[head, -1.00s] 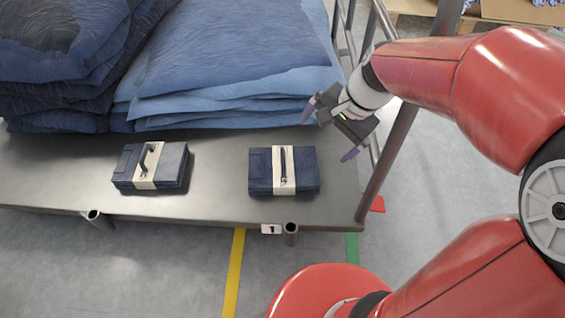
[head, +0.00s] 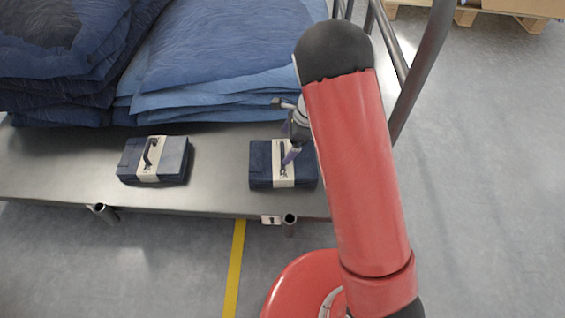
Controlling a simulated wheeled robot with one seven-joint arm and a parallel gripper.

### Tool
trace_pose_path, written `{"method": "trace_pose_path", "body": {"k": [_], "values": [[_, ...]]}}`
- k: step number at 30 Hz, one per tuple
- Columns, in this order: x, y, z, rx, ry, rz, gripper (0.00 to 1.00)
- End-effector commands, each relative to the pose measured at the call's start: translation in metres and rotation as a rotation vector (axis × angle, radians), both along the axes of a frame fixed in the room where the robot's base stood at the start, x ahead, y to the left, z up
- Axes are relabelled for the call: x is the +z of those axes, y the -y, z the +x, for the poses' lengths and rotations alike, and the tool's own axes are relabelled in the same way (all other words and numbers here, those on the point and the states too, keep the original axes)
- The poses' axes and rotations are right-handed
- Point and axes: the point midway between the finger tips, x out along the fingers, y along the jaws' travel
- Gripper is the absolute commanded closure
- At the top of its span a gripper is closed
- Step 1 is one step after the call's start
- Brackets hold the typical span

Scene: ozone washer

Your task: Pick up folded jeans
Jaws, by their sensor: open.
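Two folded dark blue jeans bundles, each with a cream band and a dark handle-like strip, lie flat on the grey metal platform (head: 60,170). The left folded jeans (head: 172,162) are clear of my arm. The right folded jeans (head: 262,165) are partly hidden by my gripper and red arm. My gripper (head: 290,152) is over the right bundle's upper right part, with one purple fingertip showing near the band. The other finger is mostly hidden, and I cannot tell whether the fingertip touches the bundle. The gripper is open, and I see nothing held in it.
Large stacks of blue denim (head: 220,55) stand behind the bundles. A metal rail (head: 425,65) rises at the platform's right end. A wooden pallet (head: 480,12) is at the back right. The grey floor on the right is clear.

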Motion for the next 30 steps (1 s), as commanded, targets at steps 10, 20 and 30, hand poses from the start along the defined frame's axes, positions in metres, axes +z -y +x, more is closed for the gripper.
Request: {"method": "trace_pose_path", "body": {"k": [10, 20, 30], "values": [[-0.042, -0.016, -0.004, 0.002, 0.0, -0.001, 0.0], [-0.042, -0.017, -0.004, 0.002, 0.001, 0.0, 0.1], [-0.042, -0.017, -0.004, 0.002, 0.001, 0.0, 0.55]]}}
